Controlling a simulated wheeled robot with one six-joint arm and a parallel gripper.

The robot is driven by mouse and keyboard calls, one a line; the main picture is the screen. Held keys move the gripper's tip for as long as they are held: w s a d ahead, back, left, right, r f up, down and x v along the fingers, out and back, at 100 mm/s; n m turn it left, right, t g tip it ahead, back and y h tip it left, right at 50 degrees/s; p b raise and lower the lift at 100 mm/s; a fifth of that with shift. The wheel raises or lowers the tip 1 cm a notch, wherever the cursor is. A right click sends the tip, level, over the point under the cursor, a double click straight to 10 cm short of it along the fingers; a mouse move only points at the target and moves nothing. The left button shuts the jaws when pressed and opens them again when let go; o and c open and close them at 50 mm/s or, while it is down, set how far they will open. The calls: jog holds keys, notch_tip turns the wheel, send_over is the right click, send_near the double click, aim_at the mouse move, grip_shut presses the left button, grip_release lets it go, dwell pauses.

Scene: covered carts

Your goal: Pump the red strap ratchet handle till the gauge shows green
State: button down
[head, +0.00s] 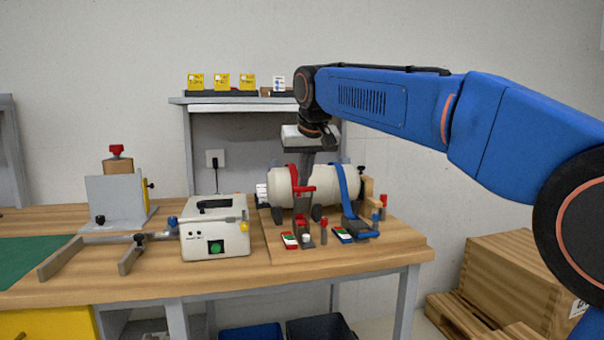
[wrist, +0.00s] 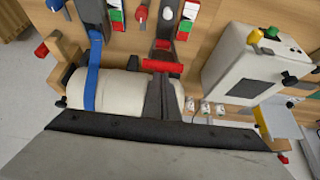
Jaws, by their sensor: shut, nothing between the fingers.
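A white cylinder (head: 328,185) lies on the bench under a red strap (head: 293,178) and a blue strap (head: 348,180). The red strap's ratchet has a dark body and a red handle bar (head: 305,189), raised in front of the cylinder; the bar also shows in the wrist view (wrist: 163,65). Its gauge (head: 289,240) has red, white and green patches, also in the wrist view (wrist: 187,18); I cannot read its indicator. My gripper (head: 306,172) is shut and empty, pointing down just behind the handle bar. Its dark fingers (wrist: 155,92) end close to the bar; contact is unclear.
The blue strap's ratchet (head: 356,226) and gauge (head: 342,235) stand close on the right. A white box (head: 215,240) with a green button stands left. A shelf (head: 240,100) is behind. The bench front edge has some free room.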

jog(key=shift+s+d, duration=0.1)
jog(key=shift+s, duration=0.15)
dwell(0.3)
